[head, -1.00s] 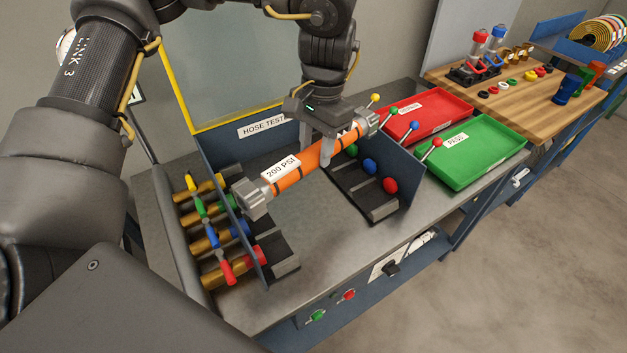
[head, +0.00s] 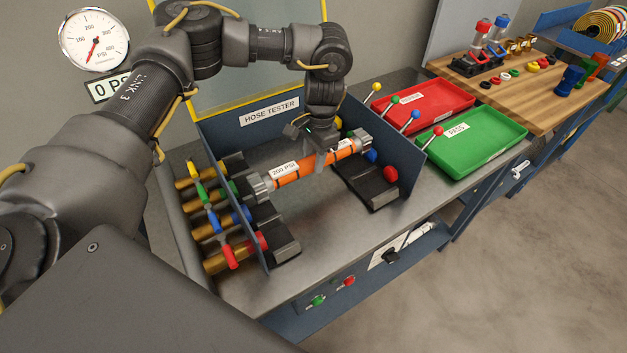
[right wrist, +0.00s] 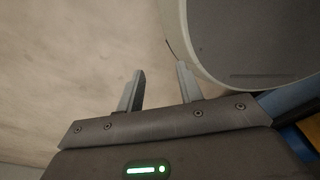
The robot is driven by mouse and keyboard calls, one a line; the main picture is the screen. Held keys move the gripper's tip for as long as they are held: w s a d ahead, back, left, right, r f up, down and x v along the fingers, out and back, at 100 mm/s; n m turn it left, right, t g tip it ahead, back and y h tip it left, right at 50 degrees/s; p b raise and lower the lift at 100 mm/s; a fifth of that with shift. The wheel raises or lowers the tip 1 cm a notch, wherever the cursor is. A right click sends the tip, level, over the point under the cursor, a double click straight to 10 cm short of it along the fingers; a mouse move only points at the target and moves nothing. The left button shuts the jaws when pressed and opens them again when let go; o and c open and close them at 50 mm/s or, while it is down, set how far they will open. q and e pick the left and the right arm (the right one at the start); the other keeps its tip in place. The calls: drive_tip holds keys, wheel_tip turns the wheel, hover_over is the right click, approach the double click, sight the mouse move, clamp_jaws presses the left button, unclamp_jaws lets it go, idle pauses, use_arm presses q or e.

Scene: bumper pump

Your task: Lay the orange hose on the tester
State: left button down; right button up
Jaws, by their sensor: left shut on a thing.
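The orange hose (head: 299,176) has dark bands, a white 200 PSI label and grey metal end fittings. My left gripper (head: 321,162) is shut on it near its middle, from above. The hose lies level across the hose tester (head: 270,114), between its left and right dark rest blocks. Its left fitting (head: 260,187) is at the left block and its right fitting (head: 361,142) is over the right block. I cannot tell whether the fittings touch the blocks. My right gripper (right wrist: 160,90) shows in the right wrist view, open and empty, its fingers apart.
Colored valve handles (head: 205,198) line the tester's left side. Knobbed levers (head: 413,117) stand by its right wall. A red tray (head: 446,92) and a green PASS tray (head: 497,151) lie to the right. A pressure gauge (head: 94,40) hangs on the wall.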

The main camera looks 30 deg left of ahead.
sight(313, 164)
use_arm(q)
drive_tip(key=f, duration=0.3)
drive_tip(key=shift+w+a+f, duration=0.15)
drive_tip(key=shift+w, duration=0.05)
drive_tip(key=shift+s+f, duration=0.15)
wheel_tip(313, 164, down, 4)
drive_tip(key=shift+r, duration=0.1)
drive_tip(key=c, duration=0.9)
unclamp_jaws()
drive_tip(key=r, duration=0.4)
drive_tip(key=w+r, duration=0.1)
drive_tip(key=r, duration=0.3)
drive_tip(key=d+r, duration=0.1)
drive_tip(key=r, duration=0.3)
drive_tip(key=shift+w+b, duration=0.15)
drive_tip(key=shift+b, duration=0.25)
